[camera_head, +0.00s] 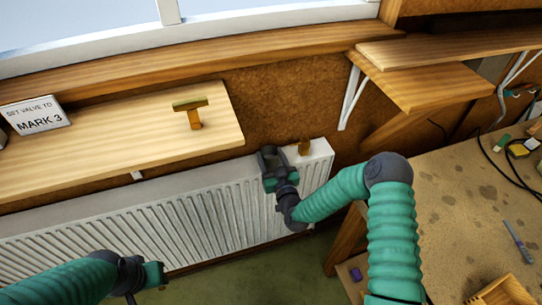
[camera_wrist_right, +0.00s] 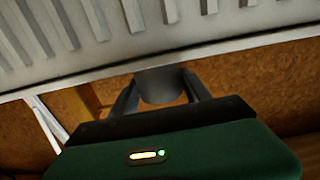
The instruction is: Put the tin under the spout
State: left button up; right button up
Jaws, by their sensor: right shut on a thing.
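My right gripper (camera_head: 268,158) is at the upper right end of the white radiator, in front of its ribs. In the right wrist view the gripper's two dark fingers are shut on a grey rounded thing, which looks like the tin (camera_wrist_right: 160,86). In the head view the tin is hard to tell from the dark fingers. A small brass fitting (camera_head: 304,146) stands at the radiator's top right corner, just right of the gripper; I cannot tell if it is the spout. My left gripper (camera_head: 140,280) is low at the left, and its fingers do not show clearly.
The radiator (camera_head: 200,215) runs below a wooden shelf (camera_head: 110,150) bearing a "SET VALVE TO MARK 3" sign (camera_head: 36,115) and a brass-and-wood T-shaped piece (camera_head: 192,110). A stained workbench (camera_head: 455,200) with cables is at right. Bracketed shelves (camera_head: 420,85) stand above it.

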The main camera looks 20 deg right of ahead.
aim_at(274, 161)
jog(key=o, duration=0.9)
jog(key=shift+f, duration=0.15)
jog(key=o, duration=0.5)
jog(key=shift+d, duration=0.8)
jog(key=shift+a, duration=0.15)
jog(key=s, duration=0.3)
jog(key=s+b, duration=0.1)
jog(key=s, duration=0.1)
jog(key=shift+a, duration=0.4)
jog(key=s+a+f+n+g+y+b, duration=0.1)
jog(key=s+a+f+n+g+y, duration=0.2)
jog(key=s+g, duration=0.5)
pick_arm(q)
jog(key=shift+d+f, duration=0.25)
jog(key=shift+f, duration=0.25)
jog(key=shift+d+f, duration=0.25)
jog(key=shift+f, duration=0.25)
pick_arm(e)
jog(key=s+d+r+m+g+h, duration=0.1)
jog(key=s+g, duration=0.1)
jog(key=s, duration=0.4)
jog(key=s+d+r+m+g+h, duration=0.1)
jog(key=s+g, duration=0.2)
jog(key=s, duration=0.3)
jog(key=s+d+r+m+g+h, duration=0.1)
jog(key=s+d+g, duration=0.1)
jog(key=s, duration=0.4)
jog(key=shift+s+r, duration=0.2)
jog(key=shift+s, duration=0.1)
